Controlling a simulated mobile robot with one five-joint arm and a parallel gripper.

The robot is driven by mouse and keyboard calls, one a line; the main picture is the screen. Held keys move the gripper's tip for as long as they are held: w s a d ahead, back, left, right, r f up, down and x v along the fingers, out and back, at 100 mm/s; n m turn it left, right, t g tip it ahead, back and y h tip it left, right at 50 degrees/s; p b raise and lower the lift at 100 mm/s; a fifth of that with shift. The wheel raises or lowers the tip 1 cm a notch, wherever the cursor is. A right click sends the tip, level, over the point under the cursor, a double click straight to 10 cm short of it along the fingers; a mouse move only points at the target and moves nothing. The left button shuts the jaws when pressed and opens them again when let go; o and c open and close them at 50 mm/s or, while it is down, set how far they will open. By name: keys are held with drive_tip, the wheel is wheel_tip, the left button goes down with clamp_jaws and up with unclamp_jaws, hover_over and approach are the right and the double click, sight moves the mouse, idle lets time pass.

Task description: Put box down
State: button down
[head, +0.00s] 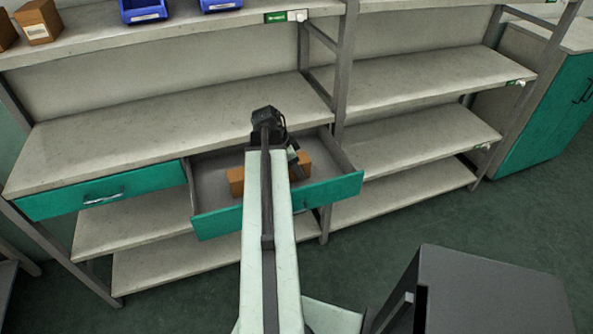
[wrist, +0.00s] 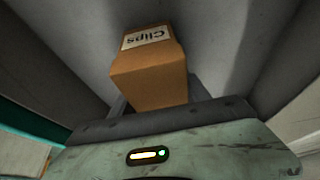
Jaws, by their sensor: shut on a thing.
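A brown cardboard box (wrist: 150,75) with a white label reading "Clips" is in the wrist view, against the dark jaws of my gripper (wrist: 152,108). My gripper is shut on this box; the fingertips are mostly hidden behind it. In the head view my gripper (head: 294,160) reaches down into an open drawer (head: 211,185). Brown cardboard shows on both sides of my arm there, on the left (head: 236,181) and on the right (head: 304,164). My arm hides the middle, so I cannot tell whether this is one box or two, or whether the held box touches the drawer floor.
The drawer has a teal front and grey walls close around my gripper. A shut teal drawer (head: 100,192) is to its left. A grey shelf board (head: 170,135) lies above. Blue bins (head: 143,10) and a brown box (head: 38,22) stand on the upper shelf. The right shelves are empty.

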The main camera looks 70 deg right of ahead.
drive_tip(key=shift+f, duration=0.2)
drive_tip(key=c, duration=0.5)
unclamp_jaws()
drive_tip(key=shift+r+p, duration=0.35)
drive_tip(key=shift+r, duration=0.15)
drive_tip(key=p+v, duration=1)
drive_tip(key=v, duration=0.1)
drive_tip(key=shift+a+r+p, duration=0.15)
drive_tip(key=shift+r+p, duration=0.2)
drive_tip(key=shift+p, duration=0.05)
drive_tip(key=shift+w+f, duration=0.1)
